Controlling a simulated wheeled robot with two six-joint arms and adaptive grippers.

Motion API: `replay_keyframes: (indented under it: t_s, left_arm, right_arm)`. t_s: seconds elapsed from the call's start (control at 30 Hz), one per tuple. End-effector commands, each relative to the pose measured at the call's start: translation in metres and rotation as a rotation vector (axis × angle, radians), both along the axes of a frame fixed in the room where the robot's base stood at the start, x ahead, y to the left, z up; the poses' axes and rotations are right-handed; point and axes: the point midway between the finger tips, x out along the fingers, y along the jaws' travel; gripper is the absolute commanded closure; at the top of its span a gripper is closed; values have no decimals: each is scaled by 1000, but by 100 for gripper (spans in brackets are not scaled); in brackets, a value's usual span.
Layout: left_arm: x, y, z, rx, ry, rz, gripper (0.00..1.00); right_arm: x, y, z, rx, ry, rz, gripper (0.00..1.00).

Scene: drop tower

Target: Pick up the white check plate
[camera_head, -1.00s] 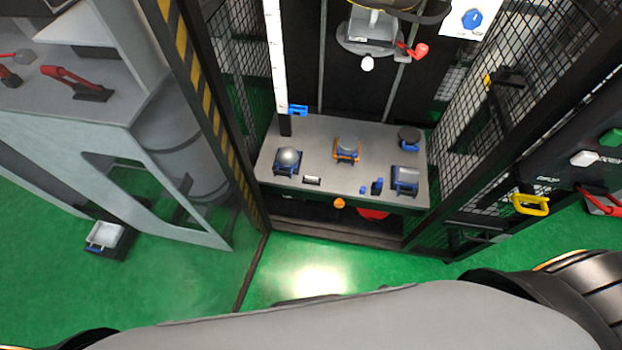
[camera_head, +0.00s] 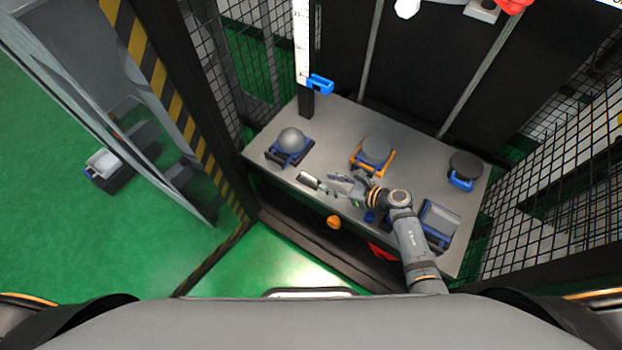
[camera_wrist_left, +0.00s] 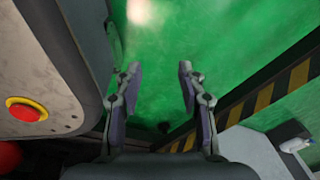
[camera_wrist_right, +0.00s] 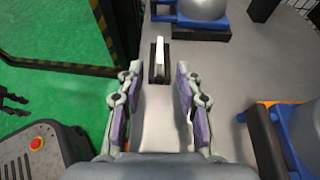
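The white check plate (camera_head: 310,180) is a small white piece in a dark holder near the front edge of the grey table. In the right wrist view the white plate (camera_wrist_right: 160,52) stands upright, seen nearly edge-on, straight ahead between the fingertips. My right gripper (camera_head: 333,186) is open and empty, low over the table just right of the plate. In its wrist view the fingers (camera_wrist_right: 157,76) point at the plate, apparently short of it. My left gripper (camera_wrist_left: 159,72) is open and empty over green floor, and is out of the head view.
The grey table (camera_head: 335,125) also holds a silver dome on a blue base (camera_head: 291,141), a grey disc in an orange cradle (camera_head: 376,150), a dark disc (camera_head: 465,164) and a blue-grey block (camera_head: 440,218). Mesh walls flank it. An orange knob (camera_head: 334,222) sits at the front.

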Motion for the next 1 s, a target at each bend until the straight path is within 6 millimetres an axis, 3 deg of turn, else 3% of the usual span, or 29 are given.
replay_keyframes:
  t_s: [0.13, 0.5, 0.7, 0.97, 1.0]
  left_arm:
    - [-1, -1, -4, -1, 12, 1, 60]
    - [21, -8, -5, -10, -9, 4, 60]
    - [41, -6, -3, -6, -22, 3, 60]
    - [42, -6, -2, -6, -21, 3, 60]
    - [42, -6, -2, -6, -21, 3, 60]
  right_arm:
    - [14, 22, -11, 6, 2, -2, 64]
    - [31, 46, -23, 8, 3, -3, 64]
    - [46, 68, -35, 5, 4, -2, 64]
    - [47, 71, -35, 3, 3, -3, 64]
    - [47, 71, -35, 4, 2, -3, 70]
